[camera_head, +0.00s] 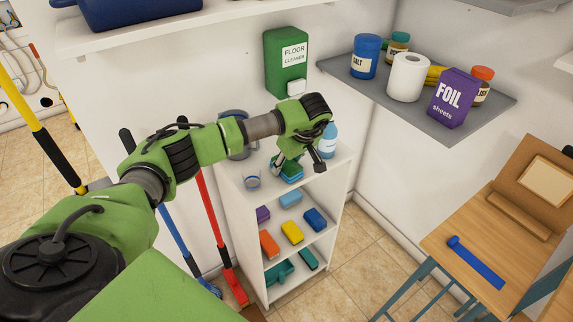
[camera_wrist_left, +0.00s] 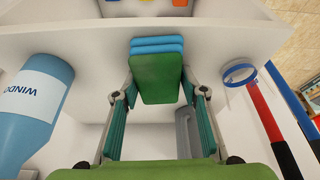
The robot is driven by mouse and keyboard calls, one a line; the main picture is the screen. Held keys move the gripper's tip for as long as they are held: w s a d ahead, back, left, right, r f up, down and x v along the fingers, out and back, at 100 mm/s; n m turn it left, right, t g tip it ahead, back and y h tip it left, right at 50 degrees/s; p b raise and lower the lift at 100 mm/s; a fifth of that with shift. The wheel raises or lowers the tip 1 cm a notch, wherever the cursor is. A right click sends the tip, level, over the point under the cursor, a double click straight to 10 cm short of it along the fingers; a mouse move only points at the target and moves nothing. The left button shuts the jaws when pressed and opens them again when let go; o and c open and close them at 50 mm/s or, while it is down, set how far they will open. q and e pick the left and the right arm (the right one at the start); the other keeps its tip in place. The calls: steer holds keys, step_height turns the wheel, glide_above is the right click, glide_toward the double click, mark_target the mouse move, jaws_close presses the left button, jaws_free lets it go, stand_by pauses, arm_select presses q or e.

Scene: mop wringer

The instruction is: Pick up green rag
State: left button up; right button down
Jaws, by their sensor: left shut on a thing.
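The green rag (camera_wrist_left: 158,78) is between the fingertips of my left gripper (camera_wrist_left: 160,88) in the left wrist view, with its flat face showing. In the head view my left gripper (camera_head: 288,164) reaches down over the top of a white shelf unit and is shut on the green rag, which the fingers partly hide. Blue rags (camera_wrist_left: 157,45) lie stacked right against the green rag; they also show under the gripper in the head view (camera_head: 293,179). I cannot tell whether the green rag is clear of them. My right gripper is not in view.
Lower shelves hold several coloured sponges. A grey wall shelf (camera_head: 420,100) with jars is at right. Blue and red handled tools (camera_head: 207,215) lean at left.

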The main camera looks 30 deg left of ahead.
mark_target(285, 164)
arm_select(q)
steer(key=shift+r, duration=0.3)
steer(key=shift+w+r, duration=0.1)
steer(key=shift+r, duration=0.25)
steer(key=r, duration=0.1)
steer(key=r+b, duration=0.1)
steer(key=r, duration=0.1)
steer(key=shift+s, duration=0.35)
steer(key=s+r+b, duration=0.2)
steer(key=s+r, duration=0.7)
steer(key=s, duration=0.4)
steer(key=shift+s+d, duration=0.2)
steer(key=shift+s, duration=0.05)
steer(key=shift+o, duration=0.2)
